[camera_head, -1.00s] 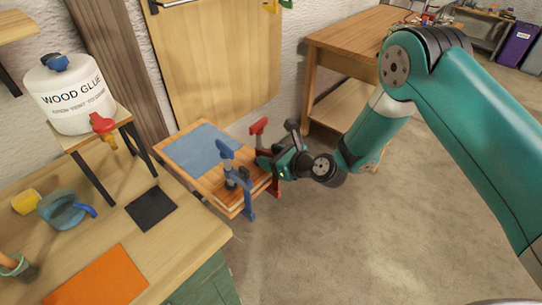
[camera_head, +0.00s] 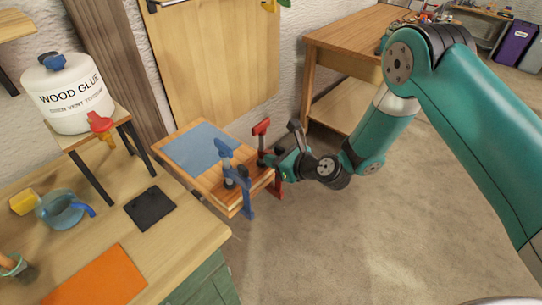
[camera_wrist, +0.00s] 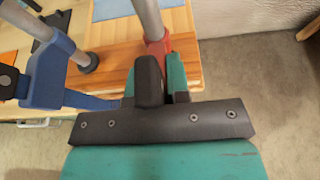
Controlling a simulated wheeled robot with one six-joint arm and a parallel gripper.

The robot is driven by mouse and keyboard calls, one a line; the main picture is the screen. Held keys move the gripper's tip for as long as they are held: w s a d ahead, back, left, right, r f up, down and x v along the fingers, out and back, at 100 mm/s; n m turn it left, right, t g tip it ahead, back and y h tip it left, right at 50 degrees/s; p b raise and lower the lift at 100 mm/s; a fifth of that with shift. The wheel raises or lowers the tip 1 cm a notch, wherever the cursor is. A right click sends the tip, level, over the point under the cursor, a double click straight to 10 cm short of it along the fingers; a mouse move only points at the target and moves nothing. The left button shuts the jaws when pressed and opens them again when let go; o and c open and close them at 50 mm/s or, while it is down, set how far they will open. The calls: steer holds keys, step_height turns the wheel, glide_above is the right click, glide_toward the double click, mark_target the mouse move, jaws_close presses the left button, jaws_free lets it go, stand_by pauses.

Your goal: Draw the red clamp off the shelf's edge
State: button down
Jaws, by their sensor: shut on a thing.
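In the wrist view the clamp's red part (camera_wrist: 157,48) and grey rod show beyond my dark fingers (camera_wrist: 163,80). My fingers hide part of the clamp, so I cannot tell whether its jaws are clear of the wood. A blue clamp (camera_head: 246,193) grips the shelf's front edge, just left of the red one.
A blue sheet (camera_head: 199,148) lies on the shelf. The workbench (camera_head: 189,237) with a wood glue jug (camera_head: 70,95) on a stand is at left. A wooden table (camera_head: 345,40) stands behind. Open floor (camera_head: 350,245) lies to the right.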

steer(key=s+d+b, duration=0.3)
steer(key=s+d, duration=0.2)
steer(key=d, duration=0.1)
steer(key=shift+d+r, duration=0.15)
steer(key=shift+d, duration=0.25)
stand_by(0.8)
steer(key=shift+s, duration=0.1)
